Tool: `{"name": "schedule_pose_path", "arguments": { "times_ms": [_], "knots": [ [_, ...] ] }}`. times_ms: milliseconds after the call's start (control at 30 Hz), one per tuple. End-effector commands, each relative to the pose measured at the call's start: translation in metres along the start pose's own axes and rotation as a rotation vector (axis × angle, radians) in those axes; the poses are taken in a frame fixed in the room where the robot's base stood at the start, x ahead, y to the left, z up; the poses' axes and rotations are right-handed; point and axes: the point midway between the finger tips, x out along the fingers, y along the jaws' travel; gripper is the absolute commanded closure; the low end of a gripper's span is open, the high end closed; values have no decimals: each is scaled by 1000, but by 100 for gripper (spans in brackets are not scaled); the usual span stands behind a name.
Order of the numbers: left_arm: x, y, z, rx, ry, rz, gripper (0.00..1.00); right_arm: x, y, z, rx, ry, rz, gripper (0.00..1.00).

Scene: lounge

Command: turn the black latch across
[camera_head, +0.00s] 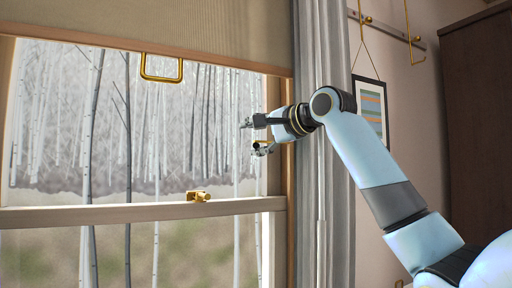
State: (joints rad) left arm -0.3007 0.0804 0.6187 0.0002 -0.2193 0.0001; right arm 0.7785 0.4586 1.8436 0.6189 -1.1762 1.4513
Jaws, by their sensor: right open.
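A small brass-coloured latch (198,196) sits on top of the window's wooden meeting rail (100,214), near the middle of the view. It looks gold, and I cannot make out a black latch. My right gripper (252,137) is open, with its dark fingers pointing left in front of the window's right side. It is above and to the right of the brass latch, clearly apart from it in the picture. A small gold-coloured piece shows by its lower finger; I cannot tell what it belongs to. My left gripper is not in view.
A beige blind (200,25) with a brass pull (161,78) covers the window's top. A grey curtain (310,220) hangs behind my right arm. A framed picture (371,103) hangs on the wall, and a dark cabinet (480,130) stands at right. Space around the latch looks clear.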

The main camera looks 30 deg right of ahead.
Motion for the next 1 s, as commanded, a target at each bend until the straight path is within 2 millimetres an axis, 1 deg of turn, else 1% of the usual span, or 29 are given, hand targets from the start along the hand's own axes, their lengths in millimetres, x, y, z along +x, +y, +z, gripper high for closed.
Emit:
{"name": "schedule_pose_path", "arguments": {
  "times_ms": [33, 67, 167, 200, 267, 400, 667, 700, 867, 900, 933, 1000],
  "knots": [
    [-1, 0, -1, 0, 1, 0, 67, -5, -25, -4, -10, 10, -32, 64],
    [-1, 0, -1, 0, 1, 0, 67, -7, -32, -5, -11, 11, -34, 61],
    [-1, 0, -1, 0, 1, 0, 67, -11, -53, -8, -13, 14, -40, 29],
    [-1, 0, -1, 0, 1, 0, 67, -12, -59, -9, -14, 15, -39, 25],
    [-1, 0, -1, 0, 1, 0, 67, -14, -67, -11, -15, 15, -38, 25],
    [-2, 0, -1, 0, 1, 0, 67, -16, -78, -12, -16, 15, -36, 25],
    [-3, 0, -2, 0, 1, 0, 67, -17, -81, -13, -18, 16, -35, 25],
    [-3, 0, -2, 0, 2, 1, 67, -5, -42, -11, 1, 3, 51, 26],
    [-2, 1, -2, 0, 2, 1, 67, -10, -42, -10, 3, 3, 50, 28],
    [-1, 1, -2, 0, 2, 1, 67, -13, -42, -10, 3, 2, 49, 30],
    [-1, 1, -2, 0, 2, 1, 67, -16, -41, -9, 3, 2, 49, 35],
    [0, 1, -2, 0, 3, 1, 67, -21, -40, -8, 4, 2, 52, 64]
  ]
}}
